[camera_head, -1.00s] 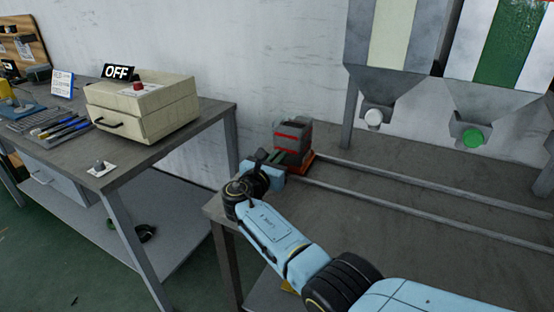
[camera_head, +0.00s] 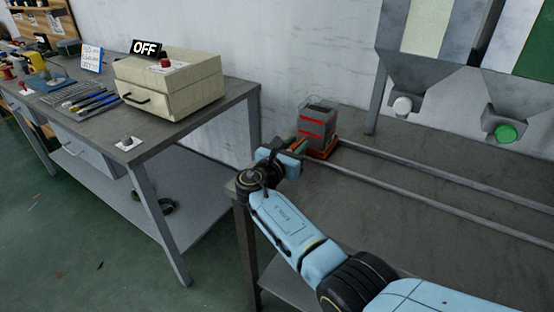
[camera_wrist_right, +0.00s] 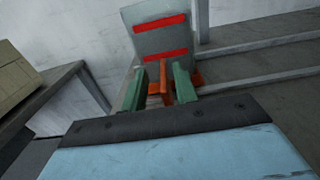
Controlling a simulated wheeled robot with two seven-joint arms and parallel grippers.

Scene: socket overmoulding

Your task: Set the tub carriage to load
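The tub (camera_head: 318,124) is a clear grey box with red bands. It sits on the orange carriage (camera_head: 324,153) at the left end of two rails. It also shows in the right wrist view (camera_wrist_right: 160,32), above an orange upright handle (camera_wrist_right: 166,92). My right gripper (camera_head: 299,146) is at the carriage's near left side. In the right wrist view its green fingers (camera_wrist_right: 159,86) stand on either side of the handle, with a visible gap at the left finger, so it looks open. My left gripper is out of view.
The rails (camera_head: 440,178) run right across the grey table, clear of objects. Hoppers with a white outlet (camera_head: 402,106) and a green outlet (camera_head: 505,133) hang behind. A left bench holds a beige box (camera_head: 172,88), an OFF sign (camera_head: 146,48) and tools.

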